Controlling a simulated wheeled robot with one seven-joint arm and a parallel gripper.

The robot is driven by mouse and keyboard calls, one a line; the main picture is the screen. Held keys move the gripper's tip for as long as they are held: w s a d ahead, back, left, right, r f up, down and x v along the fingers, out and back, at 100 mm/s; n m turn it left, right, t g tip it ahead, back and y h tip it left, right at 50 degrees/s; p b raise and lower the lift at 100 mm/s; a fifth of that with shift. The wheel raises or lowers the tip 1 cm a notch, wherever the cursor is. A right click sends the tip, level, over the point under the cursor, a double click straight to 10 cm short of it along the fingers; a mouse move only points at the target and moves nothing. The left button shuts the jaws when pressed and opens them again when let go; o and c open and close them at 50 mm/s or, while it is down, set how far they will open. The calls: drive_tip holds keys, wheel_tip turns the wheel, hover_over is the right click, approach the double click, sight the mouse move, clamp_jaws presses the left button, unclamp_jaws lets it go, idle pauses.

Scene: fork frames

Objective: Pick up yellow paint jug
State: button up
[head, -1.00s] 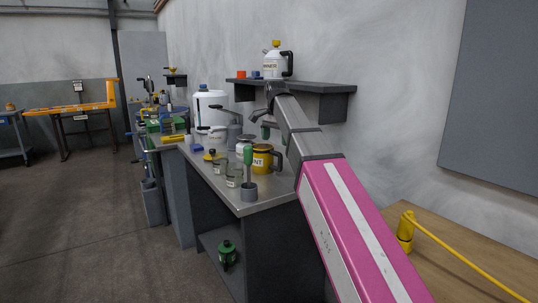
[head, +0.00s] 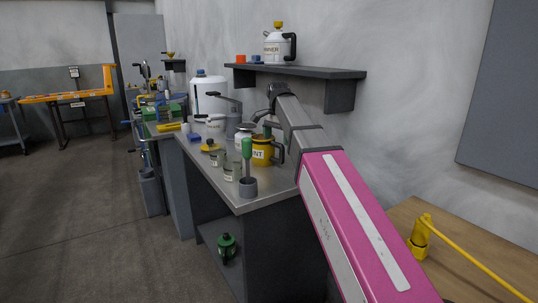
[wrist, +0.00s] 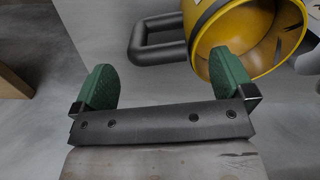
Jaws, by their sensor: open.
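The yellow paint jug (head: 262,154), with a dark handle on its right side, stands on the grey workbench (head: 272,190) in the head view. My gripper (head: 266,127) is above and just behind the jug, partly hidden by my arm. In the wrist view my gripper (wrist: 165,80) is open and empty, its two green fingers apart. The jug (wrist: 203,42) fills the upper right there, its open yellow mouth beside the right finger. Its dark handle (wrist: 152,55) lies ahead, between the lines of the fingers. I cannot tell whether the right finger touches the jug.
A wall shelf (head: 300,72) above holds a white jug (head: 278,45). A wooden table (head: 460,250) stands at right. The floor at left is clear.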

sight(277, 144)
wheel_tip(277, 144, down, 5)
drive_tip(key=shift+f, duration=0.1)
drive_tip(key=c, duration=1.3)
drive_tip(key=shift+r, duration=0.2)
drive_tip(key=shift+r, duration=0.65)
drive_tip(key=r, duration=0.1)
drive_tip(key=a+r, duration=0.1)
drive_tip(key=r, duration=0.1)
drive_tip(key=shift+r, duration=0.1)
drive_tip(key=a+r, duration=0.2)
drive_tip(key=a, duration=0.1)
drive_tip(key=a+r, duration=0.2)
drive_tip(key=a, duration=0.2)
drive_tip(key=a+r, duration=0.2)
drive_tip(key=a, duration=0.1)
drive_tip(key=shift+s+a+r, duration=0.15)
drive_tip(key=shift+a, duration=0.2)
